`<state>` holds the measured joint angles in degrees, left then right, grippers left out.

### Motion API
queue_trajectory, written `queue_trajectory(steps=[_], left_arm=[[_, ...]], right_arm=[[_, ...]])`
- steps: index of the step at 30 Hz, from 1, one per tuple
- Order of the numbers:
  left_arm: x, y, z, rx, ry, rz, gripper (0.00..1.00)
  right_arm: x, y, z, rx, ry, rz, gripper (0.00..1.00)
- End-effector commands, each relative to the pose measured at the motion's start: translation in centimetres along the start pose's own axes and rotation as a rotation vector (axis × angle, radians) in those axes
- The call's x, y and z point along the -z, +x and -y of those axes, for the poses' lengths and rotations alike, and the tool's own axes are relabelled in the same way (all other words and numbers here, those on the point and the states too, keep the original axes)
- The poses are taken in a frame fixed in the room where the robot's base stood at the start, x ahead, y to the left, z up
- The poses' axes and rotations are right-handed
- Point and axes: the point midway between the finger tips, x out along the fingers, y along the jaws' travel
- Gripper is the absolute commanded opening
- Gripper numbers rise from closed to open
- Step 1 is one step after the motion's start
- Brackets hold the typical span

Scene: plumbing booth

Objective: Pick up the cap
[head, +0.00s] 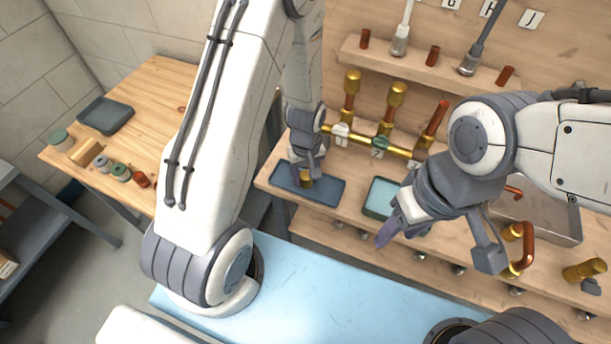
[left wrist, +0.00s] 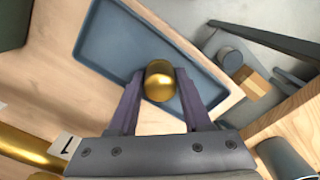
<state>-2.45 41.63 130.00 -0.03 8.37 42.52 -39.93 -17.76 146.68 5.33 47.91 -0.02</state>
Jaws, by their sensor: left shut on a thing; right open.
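A brass cap (head: 306,181) is between the fingers of my left gripper (head: 305,172), at the blue-grey tray (head: 328,191) on the wooden bench. In the left wrist view the rounded golden cap (left wrist: 160,82) sits between both purple fingers, with the tray (left wrist: 104,42) beyond it. I cannot tell whether the cap touches the tray. My left gripper is shut on the cap. My right gripper (head: 386,236) is open near the bench's front edge, in front of a teal-lined tray (head: 381,198); its fingers are partly hidden.
A brass pipe (head: 370,144) with numbered tags and upright fittings stands behind the left gripper. A grey metal tray (head: 556,222) and copper elbow (head: 526,243) are at right. A side table (head: 160,90) at left holds small parts. The blue surface (head: 330,305) in front is clear.

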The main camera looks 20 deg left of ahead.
Motion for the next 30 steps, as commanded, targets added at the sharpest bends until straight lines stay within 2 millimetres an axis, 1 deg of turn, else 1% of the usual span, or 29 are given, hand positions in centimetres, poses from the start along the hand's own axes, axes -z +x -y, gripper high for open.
queue_trajectory(steps=[5, 8, 11, 14, 18, 24, 27, 30], left_arm=[[0.1, -0.4, 0.0, -0.002, 0.0, -0.002, 0.0], [0.1, -1.1, -0.1, -0.002, 0.0, -0.002, 0.0], [0.1, -2.4, -0.1, -0.003, 0.0, -0.003, 0.0], [0.1, -4.3, -0.1, -0.005, 0.0, -0.005, 0.0], [-1.6, -6.0, -3.1, -0.005, 0.008, -0.005, 0.0], [-3.7, -8.6, -6.9, -0.004, 0.006, -0.003, 0.0], [-4.5, -9.6, -8.4, -0.004, 0.005, -0.002, 0.0], [-5.1, -10.3, -9.4, -0.002, 0.003, -0.001, 0.0]], right_arm=[[0.0, 0.1, 0.0, 0.0, 0.0, 0.0, 0.51], [0.0, 0.1, 0.0, 0.0, 0.0, 0.0, 0.51], [0.0, 0.3, 0.0, 0.0, 0.0, 0.0, 0.51], [0.0, 0.5, 0.0, 0.0, 0.0, 0.0, 0.51], [-0.1, 0.9, -0.1, 0.0, 0.0, 0.0, 0.51], [-0.1, 1.3, -0.1, 0.0, 0.0, 0.0, 0.51], [-0.1, 1.5, -0.1, 0.0, 0.0, 0.0, 0.51], [-0.1, 1.6, -0.1, 0.0, 0.0, 0.0, 0.51]])
